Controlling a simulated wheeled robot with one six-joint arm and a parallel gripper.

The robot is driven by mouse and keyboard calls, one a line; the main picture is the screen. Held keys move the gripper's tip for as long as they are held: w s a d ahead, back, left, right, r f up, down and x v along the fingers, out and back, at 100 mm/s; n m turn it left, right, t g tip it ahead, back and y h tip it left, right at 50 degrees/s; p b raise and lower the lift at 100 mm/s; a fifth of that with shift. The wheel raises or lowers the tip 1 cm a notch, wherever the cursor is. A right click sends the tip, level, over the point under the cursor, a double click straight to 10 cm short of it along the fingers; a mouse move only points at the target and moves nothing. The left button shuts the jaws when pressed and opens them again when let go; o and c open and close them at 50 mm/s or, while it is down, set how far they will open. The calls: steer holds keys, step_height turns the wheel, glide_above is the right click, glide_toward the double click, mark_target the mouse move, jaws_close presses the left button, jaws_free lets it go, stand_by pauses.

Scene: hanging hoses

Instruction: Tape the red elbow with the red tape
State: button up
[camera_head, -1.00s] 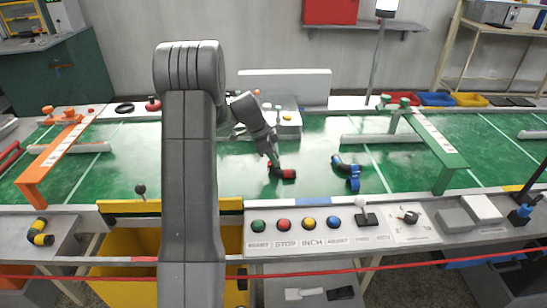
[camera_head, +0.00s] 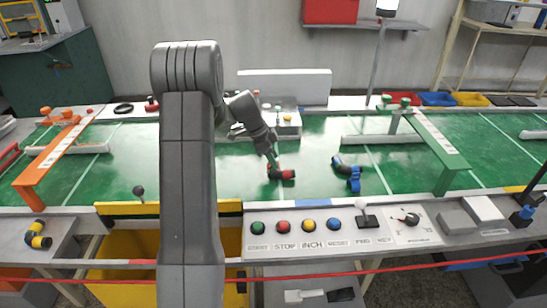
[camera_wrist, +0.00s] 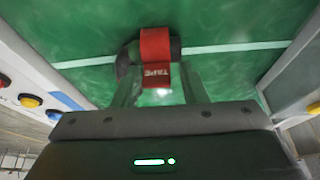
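A dark elbow with red ends (camera_head: 287,174) lies on the green belt near its middle, below my gripper (camera_head: 271,153). In the wrist view a red band with a hanging flap marked TAPE (camera_wrist: 156,60) lies across the dark elbow (camera_wrist: 124,62). I cannot tell whether the band goes all the way round. My gripper (camera_wrist: 160,75) points down at it, its two fingers apart on either side of the flap, with green showing between. Whether a finger touches the flap is unclear.
A dark elbow with blue parts (camera_head: 352,175) lies on the belt to the right. A yellow-and-black elbow (camera_head: 38,236) is on the left ledge. An orange gate (camera_head: 45,158) and a green gate (camera_head: 440,145) span the belt. A button panel (camera_head: 340,232) runs along the front.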

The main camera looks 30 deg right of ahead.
steer(key=v, duration=1.3)
steer(key=shift+r, duration=0.3)
steer(key=shift+a, duration=0.15)
